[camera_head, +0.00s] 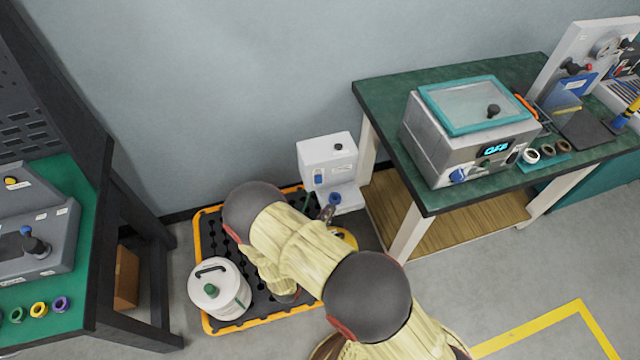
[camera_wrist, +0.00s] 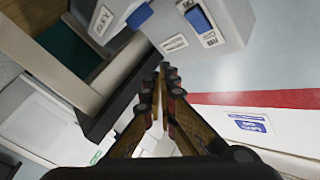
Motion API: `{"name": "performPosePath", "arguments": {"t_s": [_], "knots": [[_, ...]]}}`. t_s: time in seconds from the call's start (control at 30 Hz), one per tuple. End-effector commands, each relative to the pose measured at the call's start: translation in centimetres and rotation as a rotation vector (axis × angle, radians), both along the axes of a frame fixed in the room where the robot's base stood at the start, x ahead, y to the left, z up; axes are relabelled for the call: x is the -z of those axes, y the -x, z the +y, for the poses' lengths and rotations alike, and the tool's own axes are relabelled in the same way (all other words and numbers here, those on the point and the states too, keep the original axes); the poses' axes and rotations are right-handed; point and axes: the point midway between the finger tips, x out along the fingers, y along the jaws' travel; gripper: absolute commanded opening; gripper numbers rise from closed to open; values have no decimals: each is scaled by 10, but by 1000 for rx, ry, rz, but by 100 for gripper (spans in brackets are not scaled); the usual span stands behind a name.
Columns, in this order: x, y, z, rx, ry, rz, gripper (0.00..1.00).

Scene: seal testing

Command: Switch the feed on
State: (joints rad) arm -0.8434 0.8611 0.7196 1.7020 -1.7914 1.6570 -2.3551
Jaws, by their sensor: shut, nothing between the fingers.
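A white box unit (camera_head: 326,158) stands on the floor against the wall, with a dark knob on top and a small blue switch (camera_head: 318,178) on its front. The unit also shows in the wrist view (camera_wrist: 232,40), where the blue switch (camera_wrist: 200,18) sits at the top edge between small labels. The label text is too small to read surely. My gripper (camera_wrist: 162,72) is shut and empty. Its fingertips point toward the unit, below the switch in the picture, apparently apart from it. In the head view my arm hides most of the gripper.
A white canister (camera_head: 220,290) stands on a black tray with a yellow rim (camera_head: 207,322), left of my arm. A green-topped table (camera_head: 385,110) with a teal-lidded tank (camera_head: 455,150) is at right. A dark-framed green bench (camera_head: 75,290) is at left. The floor at lower right is clear.

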Motion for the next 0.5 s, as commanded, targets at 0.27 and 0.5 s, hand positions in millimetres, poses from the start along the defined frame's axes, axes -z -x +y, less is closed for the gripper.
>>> {"name": "performPosePath", "arguments": {"t_s": [0.27, 0.5], "knots": [[-2, 0, -1, 7, 85, 41, 0], [-1, 0, -1, 9, 83, 40, 0]]}}
